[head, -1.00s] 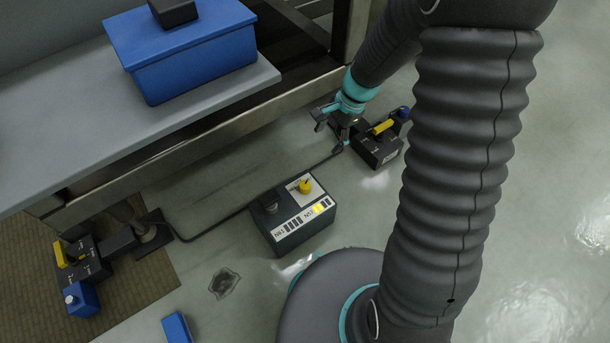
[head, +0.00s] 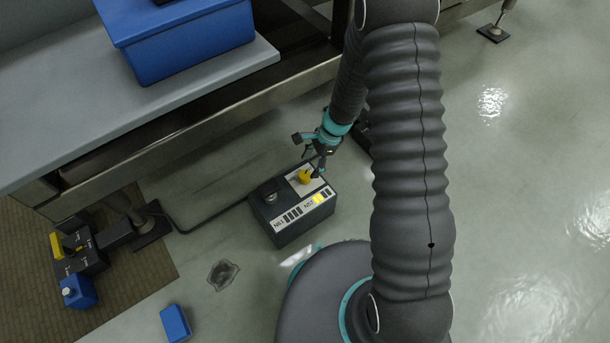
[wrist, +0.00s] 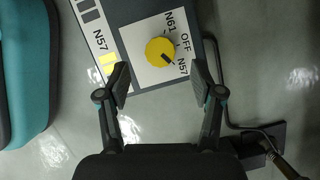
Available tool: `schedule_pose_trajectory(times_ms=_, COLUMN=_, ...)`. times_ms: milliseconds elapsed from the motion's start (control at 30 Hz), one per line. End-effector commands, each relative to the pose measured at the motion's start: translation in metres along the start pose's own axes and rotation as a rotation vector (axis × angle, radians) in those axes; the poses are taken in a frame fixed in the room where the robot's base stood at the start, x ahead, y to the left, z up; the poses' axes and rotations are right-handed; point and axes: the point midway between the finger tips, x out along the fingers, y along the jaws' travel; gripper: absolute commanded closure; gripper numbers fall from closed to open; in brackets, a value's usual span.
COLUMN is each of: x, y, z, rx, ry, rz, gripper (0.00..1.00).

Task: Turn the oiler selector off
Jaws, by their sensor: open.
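The oiler selector is a round yellow knob (head: 304,177) on a white plate on top of a dark box (head: 290,228). In the wrist view the knob (wrist: 160,51) is marked N61, OFF and N57 around its right side, and its dark pointer mark faces N57. My gripper (wrist: 162,76) is open, with its two fingers on either side of and below the knob in the picture, nothing between them. In the head view my gripper (head: 318,166) hangs close by the knob at the box's far right corner. I cannot tell whether it touches anything.
A dark round fitting (head: 270,196) sits beside the knob on the box. A steel-legged bench with a blue bin (head: 190,45) stands behind. A dark unit with a yellow handle (head: 57,245) is at left. A cable runs along the floor. Open floor lies right.

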Motion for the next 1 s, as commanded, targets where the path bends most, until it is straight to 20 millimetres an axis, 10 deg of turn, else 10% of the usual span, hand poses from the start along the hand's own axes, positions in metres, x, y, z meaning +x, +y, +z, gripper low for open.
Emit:
schedule_pose_trajectory(times_ms=300, x=0.049, y=0.0, z=0.0, rx=-0.001, ry=0.0, rz=0.002, gripper=0.34)
schedule_pose_trajectory(times_ms=767, x=0.059, y=0.0, z=0.0, rx=-0.001, ry=0.001, rz=0.0, gripper=0.34)
schedule_pose_trajectory(times_ms=1000, x=0.059, y=0.0, z=0.0, rx=-0.001, ry=0.001, rz=0.001, gripper=0.91)
